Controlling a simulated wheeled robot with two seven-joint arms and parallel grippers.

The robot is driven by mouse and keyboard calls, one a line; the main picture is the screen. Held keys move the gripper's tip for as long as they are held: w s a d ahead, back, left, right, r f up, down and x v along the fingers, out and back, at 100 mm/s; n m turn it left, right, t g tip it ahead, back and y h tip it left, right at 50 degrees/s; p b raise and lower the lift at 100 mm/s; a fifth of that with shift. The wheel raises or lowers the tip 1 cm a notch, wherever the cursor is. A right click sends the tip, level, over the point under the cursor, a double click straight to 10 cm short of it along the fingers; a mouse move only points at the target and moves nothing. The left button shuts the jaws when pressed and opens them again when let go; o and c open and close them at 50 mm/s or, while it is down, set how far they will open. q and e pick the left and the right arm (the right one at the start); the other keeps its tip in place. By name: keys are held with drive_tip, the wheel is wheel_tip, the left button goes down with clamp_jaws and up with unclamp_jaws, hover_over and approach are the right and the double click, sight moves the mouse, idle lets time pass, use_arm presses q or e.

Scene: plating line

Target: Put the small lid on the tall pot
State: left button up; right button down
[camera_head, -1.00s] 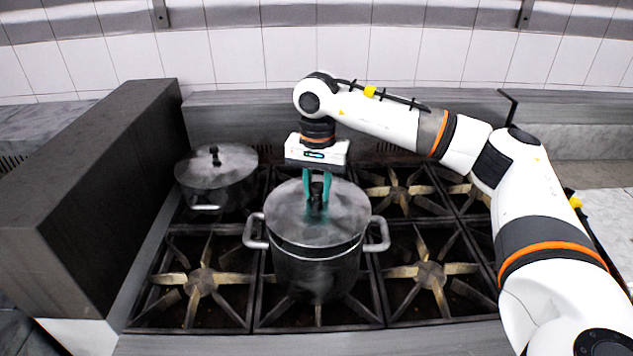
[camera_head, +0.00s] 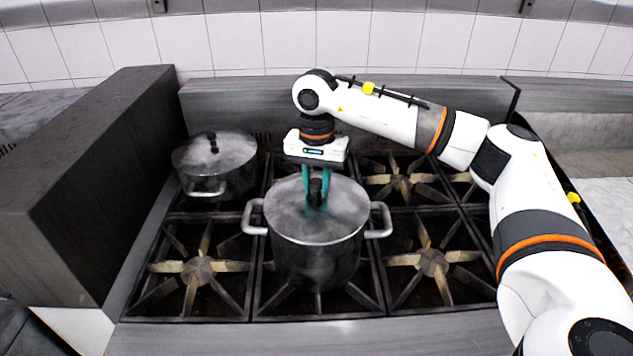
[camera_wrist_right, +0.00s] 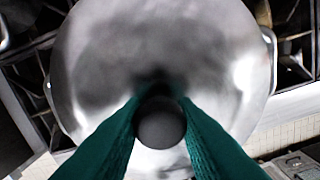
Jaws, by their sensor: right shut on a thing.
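The tall pot (camera_head: 317,266) is a dark grey metal pot with two side handles, standing on the middle front burner. The small lid (camera_head: 345,212) is a round grey metal disc with a dark knob. It lies level over the pot's mouth and hides it. I cannot tell whether its rim fully touches the pot all round. My right gripper (camera_head: 316,188) points straight down with its green fingers shut on the knob. In the right wrist view the dark knob (camera_wrist_right: 160,124) sits between the fingertips, with the lid spread below. My left gripper is not in view.
A second lidded pot (camera_head: 217,180) stands on the back left burner. Stove grates (camera_head: 200,268) surround the tall pot, with free burners left and right of it. A dark upright block (camera_head: 100,170) bounds the stove on the left. A low back panel and tiled wall stand behind.

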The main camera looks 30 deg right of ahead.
drive_tip(key=shift+f+b, duration=0.3)
drive_tip(key=shift+b, duration=0.05)
idle(0.4)
idle(0.3)
drive_tip(key=c, duration=0.6)
unclamp_jaws()
drive_tip(key=shift+r+p, duration=2.65)
drive_tip(key=shift+r, duration=1.4)
drive_tip(key=shift+f, duration=0.1)
